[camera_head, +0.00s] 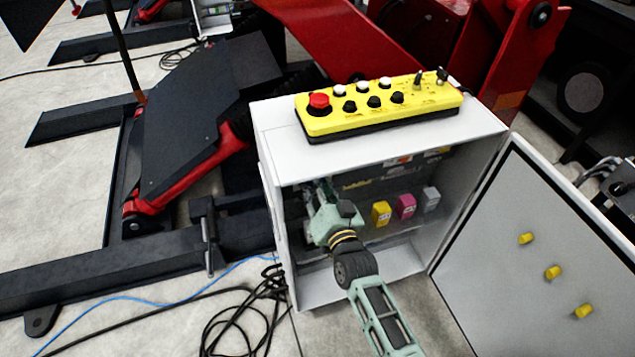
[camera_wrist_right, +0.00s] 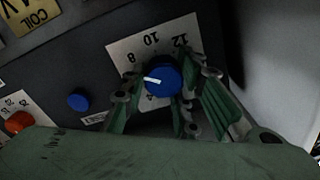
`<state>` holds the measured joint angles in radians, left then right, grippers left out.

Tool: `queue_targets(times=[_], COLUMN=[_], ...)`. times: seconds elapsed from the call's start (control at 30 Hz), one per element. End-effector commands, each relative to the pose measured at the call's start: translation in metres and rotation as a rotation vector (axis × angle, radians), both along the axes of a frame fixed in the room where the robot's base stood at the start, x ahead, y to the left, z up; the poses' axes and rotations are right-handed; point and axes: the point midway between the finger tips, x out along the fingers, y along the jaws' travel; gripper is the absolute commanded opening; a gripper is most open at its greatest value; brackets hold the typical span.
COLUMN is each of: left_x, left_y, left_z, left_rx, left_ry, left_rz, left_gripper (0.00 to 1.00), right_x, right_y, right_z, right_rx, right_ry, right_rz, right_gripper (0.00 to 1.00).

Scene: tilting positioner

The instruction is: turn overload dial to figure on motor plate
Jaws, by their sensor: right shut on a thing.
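The overload dial (camera_wrist_right: 163,80) is a round blue knob with a white pointer mark, on a white scale plate (camera_wrist_right: 122,48) seen upside down in the right wrist view. The figures 8, 10 and 12 show; another below is partly hidden. The pointer is toward the left, a little below the 8. My right gripper (camera_wrist_right: 165,88) has its green fingers on either side of the dial, shut on it. In the head view my right gripper (camera_head: 322,215) is inside the open white cabinet (camera_head: 285,125) and hides the dial. I cannot make out the motor plate. My left gripper is not in view.
A small blue button (camera_wrist_right: 78,99) and an orange dial (camera_wrist_right: 18,122) are beside the scale. Yellow, magenta (camera_head: 405,206) and grey blocks sit inside the cabinet. The open door (camera_head: 520,235) stands at right; a yellow control box (camera_head: 375,110) is on top. Cables lie on the floor.

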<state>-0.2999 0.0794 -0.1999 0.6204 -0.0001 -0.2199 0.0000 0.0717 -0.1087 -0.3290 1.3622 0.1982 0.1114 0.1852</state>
Motion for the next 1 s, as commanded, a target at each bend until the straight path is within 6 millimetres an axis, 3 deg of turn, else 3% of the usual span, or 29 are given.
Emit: queue_targets(times=[0.33,0.87,0.9,1.0], left_x=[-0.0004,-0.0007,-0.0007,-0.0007], left_y=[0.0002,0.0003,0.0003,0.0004], left_z=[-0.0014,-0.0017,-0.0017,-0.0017], left_rx=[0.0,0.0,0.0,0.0], left_ry=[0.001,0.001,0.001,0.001], left_rz=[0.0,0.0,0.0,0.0], left_gripper=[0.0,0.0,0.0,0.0], right_x=[0.0004,-0.0004,-0.0004,-0.0006], right_y=[-0.0049,-0.0048,-0.0047,-0.0043], right_z=[-0.0049,-0.0071,-0.0072,-0.0072], right_rx=[0.133,0.154,0.154,0.154], right_ry=[0.049,0.061,0.061,0.061], right_rz=[-0.007,-0.007,-0.007,-0.005], right_gripper=[0.01,0.01,0.3,0.39])
